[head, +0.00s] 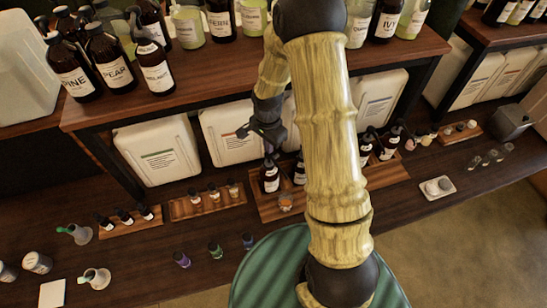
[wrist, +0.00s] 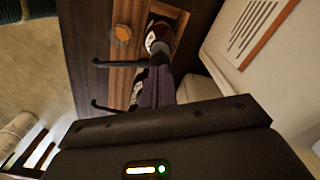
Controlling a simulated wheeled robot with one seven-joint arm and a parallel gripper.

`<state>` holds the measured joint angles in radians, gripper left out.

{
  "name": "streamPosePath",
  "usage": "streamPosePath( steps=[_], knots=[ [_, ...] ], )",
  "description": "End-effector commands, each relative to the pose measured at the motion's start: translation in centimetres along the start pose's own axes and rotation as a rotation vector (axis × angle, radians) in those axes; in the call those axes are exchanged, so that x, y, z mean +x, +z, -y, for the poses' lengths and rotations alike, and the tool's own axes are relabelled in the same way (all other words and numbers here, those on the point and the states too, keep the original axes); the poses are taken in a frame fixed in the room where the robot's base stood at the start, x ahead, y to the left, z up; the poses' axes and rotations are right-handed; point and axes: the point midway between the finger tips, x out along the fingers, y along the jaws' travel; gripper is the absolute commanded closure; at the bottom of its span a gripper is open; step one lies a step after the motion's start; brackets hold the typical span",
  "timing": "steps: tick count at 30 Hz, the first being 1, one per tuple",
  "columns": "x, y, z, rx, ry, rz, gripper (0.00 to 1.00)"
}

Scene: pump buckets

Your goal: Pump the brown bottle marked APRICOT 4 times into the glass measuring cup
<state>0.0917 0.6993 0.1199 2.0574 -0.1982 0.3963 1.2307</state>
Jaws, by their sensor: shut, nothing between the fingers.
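Several brown pump bottles stand on a wooden tray on the lower bench. One brown bottle (head: 269,179) is directly under my gripper (head: 269,154), and another (head: 299,172) stands to its right. Their labels are too small to read, so I cannot tell which is APRICOT. My gripper is shut and empty, pointing down at the pump top; I cannot tell if it touches. In the wrist view a brown bottle (wrist: 160,36) shows beyond the fingers, with dark spouts pointing left. A small glass cup (head: 285,202) with orange inside stands in front of the bottles; its orange shows (wrist: 122,33) too.
The upper shelf (head: 200,64) carries many bottles above the bench. White canisters (head: 157,150) stand behind the tray. Small vials on a wooden rack (head: 207,200) are to the left, and loose vials (head: 215,250) are in front. A green round surface (head: 270,270) is nearest.

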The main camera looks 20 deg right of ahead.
Motion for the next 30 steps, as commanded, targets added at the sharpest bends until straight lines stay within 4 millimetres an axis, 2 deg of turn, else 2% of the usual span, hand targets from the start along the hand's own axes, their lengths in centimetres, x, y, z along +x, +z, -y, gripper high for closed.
streamPosePath(
  steps=[9,24,30],
  knots=[
    [-0.2,0.0,0.0,0.000,-0.001,-0.001,1.00],
    [-4.9,0.0,0.0,-0.001,-0.001,-0.001,1.00],
    [-5.0,0.0,0.0,0.000,0.000,0.000,1.00]
  ],
)
